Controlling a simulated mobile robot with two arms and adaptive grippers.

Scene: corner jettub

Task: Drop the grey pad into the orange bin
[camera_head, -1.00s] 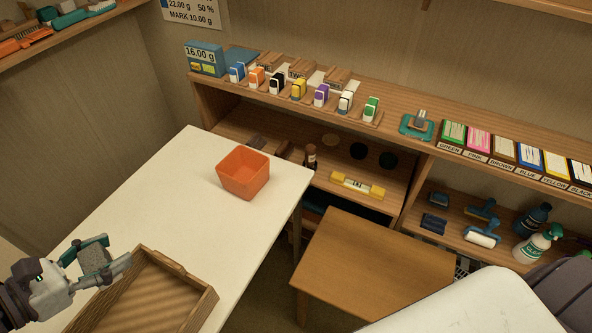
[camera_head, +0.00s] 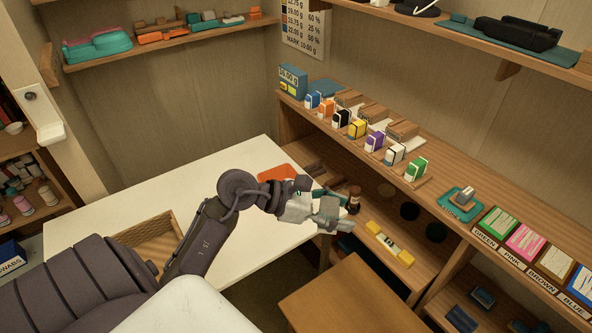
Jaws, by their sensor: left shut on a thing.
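The orange bin (camera_head: 275,173) stands on the white table, mostly hidden behind my left arm and hand; only part of its rim and upper side shows. My left gripper (camera_head: 328,213) is shut on the grey pad (camera_head: 325,209), which is small and partly covered by the fingers. In the picture, the gripper and pad are to the right of and below the visible part of the bin, near the table's right edge. How high they are above the table is hard to tell. My right gripper is not in view.
A wooden tray (camera_head: 150,243) lies on the white table (camera_head: 120,200), partly behind my arm. A shelf unit with small coloured boxes (camera_head: 357,128) runs along the right wall. A dark bottle (camera_head: 354,200) stands close behind the gripper. A lower wooden table (camera_head: 350,302) is in front.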

